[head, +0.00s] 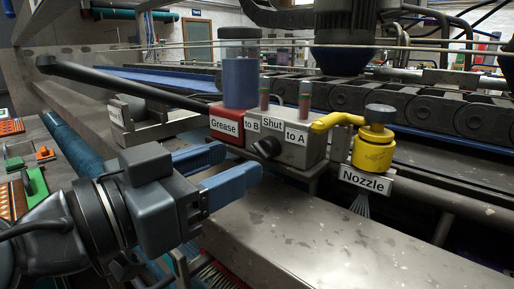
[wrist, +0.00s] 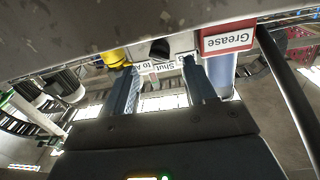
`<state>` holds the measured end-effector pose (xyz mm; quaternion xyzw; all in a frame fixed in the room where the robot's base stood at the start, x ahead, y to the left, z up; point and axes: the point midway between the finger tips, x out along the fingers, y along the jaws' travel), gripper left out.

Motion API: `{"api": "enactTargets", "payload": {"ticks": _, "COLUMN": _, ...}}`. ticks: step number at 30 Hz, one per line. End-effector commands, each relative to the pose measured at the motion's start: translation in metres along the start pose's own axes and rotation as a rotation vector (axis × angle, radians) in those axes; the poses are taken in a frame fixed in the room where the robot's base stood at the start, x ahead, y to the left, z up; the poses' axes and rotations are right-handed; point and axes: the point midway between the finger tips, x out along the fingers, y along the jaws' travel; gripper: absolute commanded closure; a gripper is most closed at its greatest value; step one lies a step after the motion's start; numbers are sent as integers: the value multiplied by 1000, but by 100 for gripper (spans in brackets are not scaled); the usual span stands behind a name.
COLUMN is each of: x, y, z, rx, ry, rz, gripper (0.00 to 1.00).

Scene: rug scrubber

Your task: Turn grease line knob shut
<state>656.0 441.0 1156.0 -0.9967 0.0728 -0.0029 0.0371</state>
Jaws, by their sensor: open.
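The dark grease line knob (head: 266,148) sits on the front of a grey valve block (head: 298,150). Labels reading "to B", "Shut" and "to A" are set around it; which one it points at is too small to tell. The knob also shows at the top of the wrist view (wrist: 160,48), upside down there. My gripper (head: 240,162) is open, with its two blue fingers pointing at the block, just left of and in front of the knob. In the wrist view, the knob lies between and beyond the fingertips (wrist: 161,66). The fingers look empty and apart from the knob.
A red block labelled "Grease" (head: 226,122) with a blue cylinder (head: 240,83) adjoins the valve block on the left. A yellow nozzle valve (head: 373,150) stands close on the right. A long black lever (head: 130,85) runs behind my gripper. A flat grey beam (head: 330,240) lies in front.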

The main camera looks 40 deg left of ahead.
Motion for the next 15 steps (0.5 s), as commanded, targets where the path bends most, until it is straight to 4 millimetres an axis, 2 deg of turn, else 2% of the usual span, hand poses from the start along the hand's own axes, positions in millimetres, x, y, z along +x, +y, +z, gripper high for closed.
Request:
{"api": "enactTargets", "payload": {"ticks": 6, "x": 33, "y": 0, "z": -2, "rx": 0, "ry": 0, "rz": 2, "gripper": 45}}
{"api": "enactTargets", "payload": {"ticks": 10, "x": 44, "y": 0, "z": -1, "rx": 0, "ry": -1, "rz": 0, "gripper": 45}}
{"api": "enactTargets", "payload": {"ticks": 15, "x": 48, "y": 0, "z": 0, "rx": 1, "ry": -1, "rz": -1, "gripper": 45}}
